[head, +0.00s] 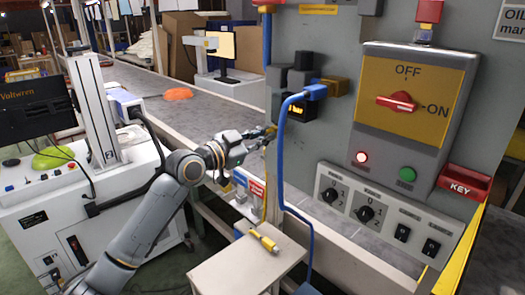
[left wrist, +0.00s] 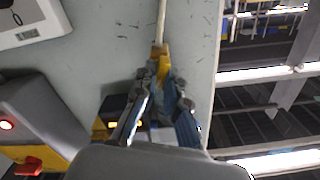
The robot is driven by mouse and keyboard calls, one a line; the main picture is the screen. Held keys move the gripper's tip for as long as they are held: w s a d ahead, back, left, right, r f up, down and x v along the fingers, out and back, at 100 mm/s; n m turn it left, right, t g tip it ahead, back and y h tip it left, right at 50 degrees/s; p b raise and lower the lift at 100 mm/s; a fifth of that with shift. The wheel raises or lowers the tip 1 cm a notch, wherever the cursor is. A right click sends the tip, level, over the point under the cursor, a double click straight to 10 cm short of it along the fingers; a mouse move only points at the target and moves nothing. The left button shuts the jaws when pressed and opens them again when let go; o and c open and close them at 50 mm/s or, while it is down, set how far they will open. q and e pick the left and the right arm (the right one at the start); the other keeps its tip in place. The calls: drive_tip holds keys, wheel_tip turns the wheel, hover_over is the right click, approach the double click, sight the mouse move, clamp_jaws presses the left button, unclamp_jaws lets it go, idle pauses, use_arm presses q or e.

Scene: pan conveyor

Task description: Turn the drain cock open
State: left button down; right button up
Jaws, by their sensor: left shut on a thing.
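My left gripper (head: 268,134) reaches in from the left to the left edge of the grey control panel (head: 315,150). In the left wrist view, the gripper (left wrist: 160,68) is shut on a small yellow fitting (left wrist: 160,52) at the end of a pale pipe. This fitting appears to be the drain cock. The fingertips cover much of it, so its handle angle cannot be told. In the head view the fitting is hidden behind the gripper and the panel edge. My right gripper is not in view.
A blue hose (head: 283,170) hangs from the panel, close right of the gripper. A small table (head: 235,268) below holds a yellow tool (head: 264,240). The conveyor (head: 180,110) runs behind; an orange item (head: 178,94) lies on it.

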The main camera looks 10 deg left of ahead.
use_arm(q)
drive_tip(key=shift+m+b, duration=0.4)
drive_tip(key=shift+m, duration=6)
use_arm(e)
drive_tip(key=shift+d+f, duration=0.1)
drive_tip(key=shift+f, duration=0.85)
use_arm(q)
drive_tip(key=c, duration=1.5)
unclamp_jaws()
drive_tip(key=shift+d, duration=0.1)
drive_tip(key=shift+o, duration=0.5)
drive_tip(key=shift+f, duration=0.15)
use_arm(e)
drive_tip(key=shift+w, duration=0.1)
